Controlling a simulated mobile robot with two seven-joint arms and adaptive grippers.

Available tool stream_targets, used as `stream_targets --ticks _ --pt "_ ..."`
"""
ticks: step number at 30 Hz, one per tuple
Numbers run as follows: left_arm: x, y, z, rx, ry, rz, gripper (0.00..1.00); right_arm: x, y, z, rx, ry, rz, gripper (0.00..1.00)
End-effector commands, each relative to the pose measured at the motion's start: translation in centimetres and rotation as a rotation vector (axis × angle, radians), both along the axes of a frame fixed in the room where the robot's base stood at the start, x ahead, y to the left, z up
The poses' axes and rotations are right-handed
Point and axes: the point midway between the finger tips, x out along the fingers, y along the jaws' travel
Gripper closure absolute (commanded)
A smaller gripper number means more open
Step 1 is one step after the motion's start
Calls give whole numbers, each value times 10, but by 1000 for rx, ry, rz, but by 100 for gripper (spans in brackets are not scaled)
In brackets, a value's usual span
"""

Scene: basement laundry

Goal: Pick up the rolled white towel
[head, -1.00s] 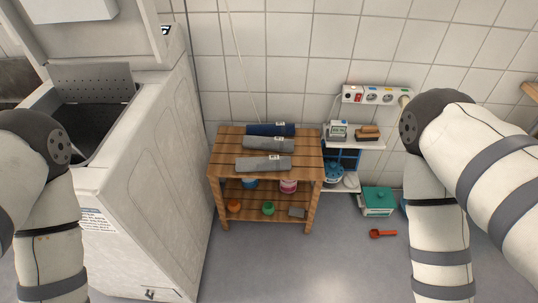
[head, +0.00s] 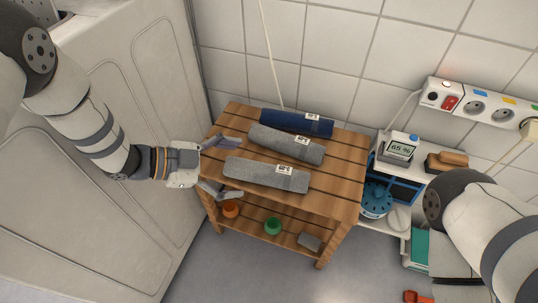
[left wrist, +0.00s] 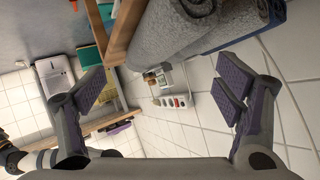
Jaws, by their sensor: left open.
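No roll looks clearly white. Three rolled towels with tags lie side by side on the slatted wooden table: a light grey one in front (head: 265,176), a grey one in the middle (head: 285,144) and a dark blue one at the back (head: 297,122). My left gripper (head: 238,168) is open and empty at the table's left edge, its fingers by the left end of the front grey roll. In the left wrist view, a grey roll (left wrist: 185,28) and the blue roll (left wrist: 235,38) show beyond the open fingers. My right gripper is out of view; only its arm shows.
The wooden table (head: 345,190) has a lower shelf with an orange bowl (head: 230,209), a green one (head: 273,226) and a grey block (head: 310,242). A white machine (head: 150,90) stands close on the left. A small shelf with a display (head: 399,147) stands right, below a socket strip (head: 475,105).

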Motion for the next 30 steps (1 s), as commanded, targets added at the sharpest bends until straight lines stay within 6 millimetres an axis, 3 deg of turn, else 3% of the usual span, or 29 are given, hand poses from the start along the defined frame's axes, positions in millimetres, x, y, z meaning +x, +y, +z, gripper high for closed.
stream_targets --ticks 12,20,21,28,30 --pt "22 -55 -33 1 -4 -10 16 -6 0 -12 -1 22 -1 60" --pt "24 -61 -34 0 -4 -6 16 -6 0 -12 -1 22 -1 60" --pt "24 -61 -34 0 -4 -6 18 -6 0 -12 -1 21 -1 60" --pt "24 -61 -34 0 -2 -6 70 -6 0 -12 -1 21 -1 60" --pt "24 -61 -35 1 -2 -6 76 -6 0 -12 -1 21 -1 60"
